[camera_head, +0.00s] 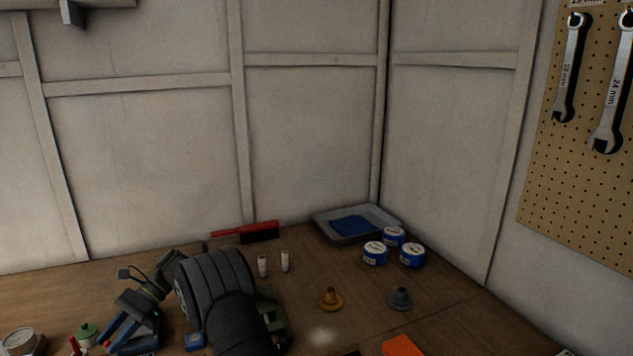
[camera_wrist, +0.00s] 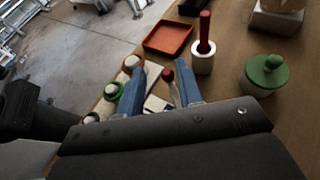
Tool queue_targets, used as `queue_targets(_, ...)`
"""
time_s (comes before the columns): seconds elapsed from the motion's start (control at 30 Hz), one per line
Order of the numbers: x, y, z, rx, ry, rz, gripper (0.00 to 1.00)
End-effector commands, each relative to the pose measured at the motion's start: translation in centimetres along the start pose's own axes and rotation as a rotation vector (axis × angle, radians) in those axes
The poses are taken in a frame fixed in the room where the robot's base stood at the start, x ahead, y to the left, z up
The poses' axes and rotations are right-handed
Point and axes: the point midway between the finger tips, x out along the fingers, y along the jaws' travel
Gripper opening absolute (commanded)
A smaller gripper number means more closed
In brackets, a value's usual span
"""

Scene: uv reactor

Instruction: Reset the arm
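My arm reaches over the left part of the bench in the head view, with its dark ribbed sleeve and wrist hiding the bench behind. My gripper (camera_head: 118,334) points down to the left there, close above the bench. In the wrist view my gripper (camera_wrist: 159,72) shows two blue fingers standing apart. Nothing is held between them.
A green-lidded jar (camera_wrist: 266,75), a red-handled tool in a white holder (camera_wrist: 203,60) and a red tray (camera_wrist: 168,37) stand near the gripper.

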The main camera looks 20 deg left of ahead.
Motion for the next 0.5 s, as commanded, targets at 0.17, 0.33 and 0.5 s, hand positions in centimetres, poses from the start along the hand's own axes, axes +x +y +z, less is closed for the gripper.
queue_targets(0.17,1.9,0.0,0.1,-0.001,0.0,0.0,0.33)
queue_targets(0.33,2.2,-0.1,0.0,0.003,0.001,-0.012,0.33)
queue_targets(0.5,2.2,-0.1,0.0,0.004,0.001,-0.013,0.33)
